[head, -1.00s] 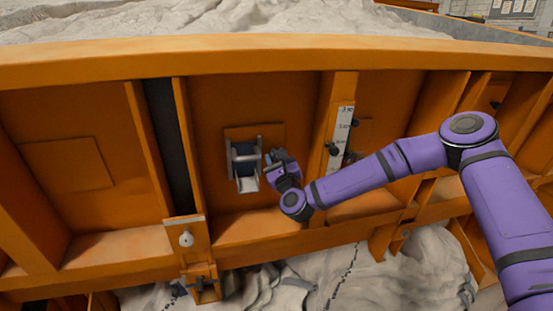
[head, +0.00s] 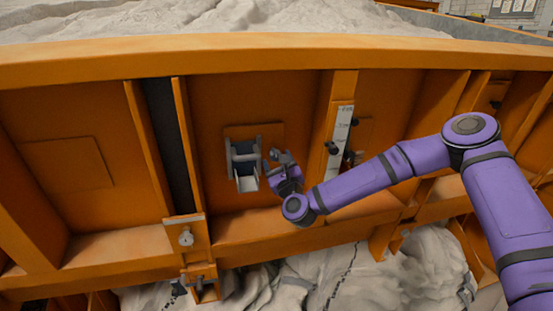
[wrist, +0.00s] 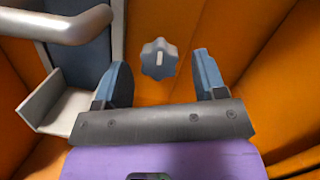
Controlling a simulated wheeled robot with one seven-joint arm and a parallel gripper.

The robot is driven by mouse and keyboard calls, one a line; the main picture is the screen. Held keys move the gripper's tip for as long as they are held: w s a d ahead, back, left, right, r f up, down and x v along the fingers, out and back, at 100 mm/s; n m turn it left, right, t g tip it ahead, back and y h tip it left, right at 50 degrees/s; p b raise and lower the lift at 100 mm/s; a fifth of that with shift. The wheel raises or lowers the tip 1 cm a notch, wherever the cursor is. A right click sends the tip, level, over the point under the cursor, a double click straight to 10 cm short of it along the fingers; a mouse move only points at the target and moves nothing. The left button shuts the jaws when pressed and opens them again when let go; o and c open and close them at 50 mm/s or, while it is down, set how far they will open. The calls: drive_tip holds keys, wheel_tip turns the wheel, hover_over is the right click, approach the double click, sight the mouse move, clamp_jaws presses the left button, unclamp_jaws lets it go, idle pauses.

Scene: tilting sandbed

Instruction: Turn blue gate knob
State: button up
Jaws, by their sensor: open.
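The gate knob (wrist: 159,59) is a lobed blue-grey knob with a pale bar mark on its face, on the orange wall in the wrist view. My gripper (wrist: 161,72) is open, with one blue-padded finger to the left of the knob and one to the right. The knob shows between the fingertips, with a visible gap to each; I cannot tell how far ahead it is. In the head view my gripper (head: 283,158) is just right of the grey gate chute (head: 247,182), and the knob cannot be made out there.
The chute's tray (wrist: 55,110) and a grey bar (wrist: 62,22) are close on the left in the wrist view. In the head view a white scale strip (head: 339,138) with dark knobs is to the right. Orange ribs flank the panel, and a ledge runs below.

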drive_tip(key=v, duration=0.9)
